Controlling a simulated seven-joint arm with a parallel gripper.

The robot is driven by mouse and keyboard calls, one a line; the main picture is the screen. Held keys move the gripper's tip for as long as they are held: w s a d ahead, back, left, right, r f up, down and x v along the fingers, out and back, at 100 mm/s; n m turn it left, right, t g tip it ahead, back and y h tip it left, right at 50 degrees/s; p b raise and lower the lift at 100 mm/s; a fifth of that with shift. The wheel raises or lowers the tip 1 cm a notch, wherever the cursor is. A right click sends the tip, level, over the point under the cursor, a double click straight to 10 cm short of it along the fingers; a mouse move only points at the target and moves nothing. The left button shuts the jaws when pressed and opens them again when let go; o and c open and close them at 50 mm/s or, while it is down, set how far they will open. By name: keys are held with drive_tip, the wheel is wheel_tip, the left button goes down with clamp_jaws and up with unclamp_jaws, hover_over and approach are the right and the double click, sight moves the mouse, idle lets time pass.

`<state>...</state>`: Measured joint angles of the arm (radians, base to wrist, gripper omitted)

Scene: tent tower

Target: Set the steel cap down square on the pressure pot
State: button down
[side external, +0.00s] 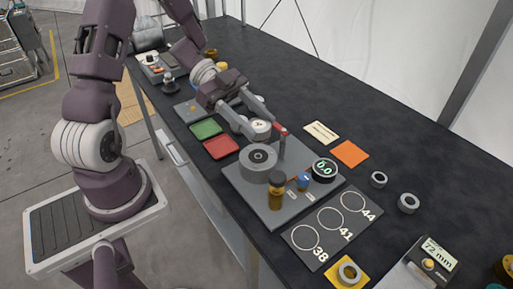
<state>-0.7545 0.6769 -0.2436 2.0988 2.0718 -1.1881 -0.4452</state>
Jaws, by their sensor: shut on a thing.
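My gripper (262,131) reaches down from the upper left, its two fingers on either side of a small pale round piece with a dark mark on top, which I take to be the steel cap (260,127). The fingers are shut on it. The pressure pot (258,164), a squat grey cylinder with a dark ring on its top, stands on a grey base plate (240,187). The cap appears just behind the pot in the picture, apart from its top centre. Its height and exact tilt cannot be told from this single view.
A red-topped post (282,142) stands close by the right finger. An amber bottle (275,192), a blue part (303,181) and a round display (324,170) crowd the plate's front. Green (206,129) and red (221,147) pads lie left.

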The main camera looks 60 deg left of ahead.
sight(255, 154)
wheel_tip(255, 154, down, 6)
drive_tip(key=shift+f, duration=0.1)
drive_tip(key=shift+f, duration=0.1)
drive_tip(key=c, duration=0.7)
unclamp_jaws()
drive_tip(key=shift+o, duration=0.2)
